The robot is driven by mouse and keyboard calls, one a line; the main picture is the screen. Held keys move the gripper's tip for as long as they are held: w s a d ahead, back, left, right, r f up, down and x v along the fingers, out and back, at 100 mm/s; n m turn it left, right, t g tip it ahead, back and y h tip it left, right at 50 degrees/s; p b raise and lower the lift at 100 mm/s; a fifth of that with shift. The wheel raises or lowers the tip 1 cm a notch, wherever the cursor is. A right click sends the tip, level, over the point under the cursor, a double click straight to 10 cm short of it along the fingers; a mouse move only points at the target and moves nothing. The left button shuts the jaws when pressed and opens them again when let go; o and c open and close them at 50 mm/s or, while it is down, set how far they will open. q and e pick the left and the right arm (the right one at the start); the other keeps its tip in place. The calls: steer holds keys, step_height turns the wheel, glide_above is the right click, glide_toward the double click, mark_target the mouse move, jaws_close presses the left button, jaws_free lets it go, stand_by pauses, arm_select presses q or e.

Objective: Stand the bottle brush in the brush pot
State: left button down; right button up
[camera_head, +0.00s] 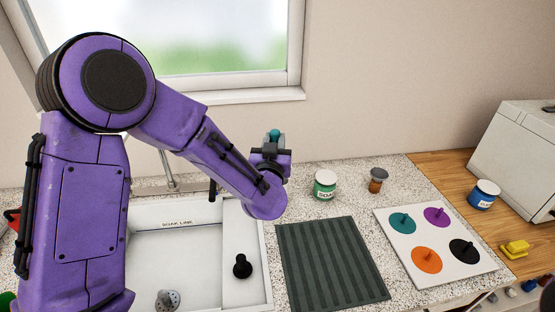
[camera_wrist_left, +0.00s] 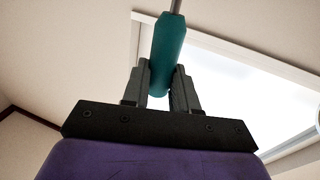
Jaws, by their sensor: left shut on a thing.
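My left gripper (camera_head: 271,150) is raised in front of the wall above the counter's back edge, right of the sink. It is shut on a teal handle, likely the bottle brush (camera_head: 275,134). In the left wrist view the teal handle of the bottle brush (camera_wrist_left: 168,45) stands between the fingers of my left gripper (camera_wrist_left: 160,80), tilted slightly, with a thin metal rod at its top end. The bristles are out of view. I cannot tell which vessel is the brush pot. My right gripper is not in view.
A white sink (camera_head: 165,245) holds a grey perforated piece (camera_head: 167,300); a black knobbed piece (camera_head: 242,266) stands on its ledge. A green-labelled jar (camera_head: 325,187), an amber vessel (camera_head: 377,182), a dark ribbed mat (camera_head: 330,262), a white board (camera_head: 440,268) and a blue jar (camera_head: 483,196) are rightward.

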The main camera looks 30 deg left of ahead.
arm_select(q)
steer(key=f, duration=0.2)
steer(key=w+f, duration=0.2)
steer(key=f, duration=0.1)
steer(key=shift+w+d+f, duration=0.15)
steer(key=shift+w+f, duration=0.05)
steer(key=shift+f, duration=0.1)
steer(key=shift+g, duration=0.4)
steer(key=w+f, duration=0.1)
steer(key=f, duration=0.1)
steer(key=w+f, duration=0.1)
steer(key=shift+w+f, duration=0.15)
steer(key=shift+f, duration=0.25)
steer(key=c, duration=0.9)
jaws_free()
steer(key=shift+s+r, duration=0.4)
steer(key=shift+s, duration=0.05)
steer(key=shift+b+v, duration=2)
steer(key=shift+v, duration=3.7)
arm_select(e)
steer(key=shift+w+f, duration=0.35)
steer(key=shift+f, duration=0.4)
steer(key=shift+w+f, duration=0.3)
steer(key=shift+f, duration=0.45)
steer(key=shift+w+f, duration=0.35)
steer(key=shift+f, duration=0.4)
